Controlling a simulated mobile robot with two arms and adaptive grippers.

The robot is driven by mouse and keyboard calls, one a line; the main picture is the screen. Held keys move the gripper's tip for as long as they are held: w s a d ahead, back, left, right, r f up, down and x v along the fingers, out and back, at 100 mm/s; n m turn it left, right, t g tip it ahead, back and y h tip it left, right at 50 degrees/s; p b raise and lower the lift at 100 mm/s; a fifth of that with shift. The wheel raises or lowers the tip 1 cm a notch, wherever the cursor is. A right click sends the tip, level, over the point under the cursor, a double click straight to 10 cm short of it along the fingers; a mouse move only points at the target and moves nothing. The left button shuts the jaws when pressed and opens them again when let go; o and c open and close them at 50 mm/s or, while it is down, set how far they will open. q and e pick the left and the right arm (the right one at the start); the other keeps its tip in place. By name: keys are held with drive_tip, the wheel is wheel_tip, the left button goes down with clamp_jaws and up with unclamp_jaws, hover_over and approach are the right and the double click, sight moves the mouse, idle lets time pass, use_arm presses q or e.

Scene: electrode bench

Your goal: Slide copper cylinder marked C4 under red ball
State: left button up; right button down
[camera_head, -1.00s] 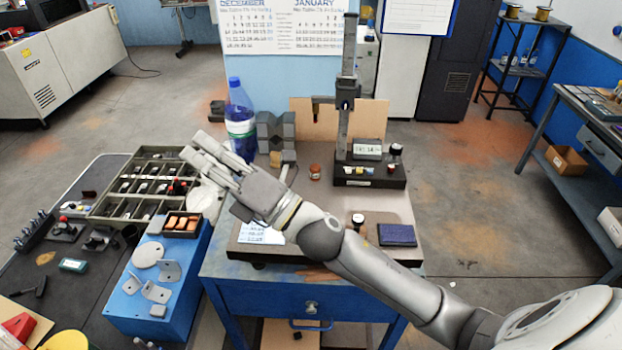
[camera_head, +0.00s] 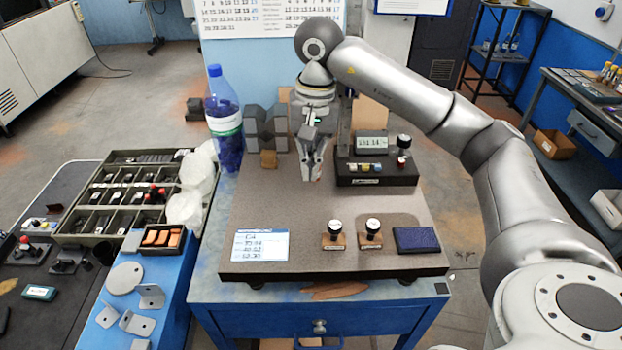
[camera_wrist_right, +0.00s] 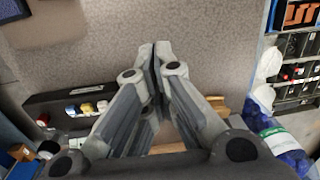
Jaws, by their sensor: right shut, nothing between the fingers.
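My right gripper (camera_head: 312,177) points down over the grey surface plate (camera_head: 300,215), just left of the height gauge base (camera_head: 376,178). Its fingers are together and empty; the right wrist view also shows the closed fingertips (camera_wrist_right: 155,48). No copper cylinder marked C4 and no red ball can be made out; the gripper covers the back middle of the plate and part of the gauge. A card (camera_head: 260,245) at the plate's front left appears to read C4 above rows of numbers. My left gripper is not in view.
Grey V-blocks (camera_head: 265,130) and a blue-capped bottle (camera_head: 224,120) stand at the back left. The plate's middle is clear.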

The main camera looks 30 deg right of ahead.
sight(316, 191)
drive_tip(key=shift+h, duration=0.4)
drive_tip(key=f+p, duration=0.1)
drive_tip(key=f, duration=0.2)
drive_tip(key=d+f+p, duration=0.1)
drive_tip(key=f, duration=0.2)
drive_tip(key=d+f+p, duration=0.1)
drive_tip(key=f, duration=0.2)
drive_tip(key=shift+s+d+p, duration=0.1)
drive_tip(key=shift+p, duration=0.3)
drive_tip(key=shift+w+d+r+p, duration=0.1)
drive_tip(key=shift+w+d+p, duration=0.2)
drive_tip(key=shift+w, duration=0.2)
drive_tip(key=shift+w+d+p, duration=0.2)
drive_tip(key=shift+w+p, duration=0.05)
drive_tip(key=shift+w, duration=0.25)
drive_tip(key=shift+w+d+f+p, duration=0.2)
drive_tip(key=shift+w+d+p, duration=0.15)
drive_tip(key=shift+w, duration=0.4)
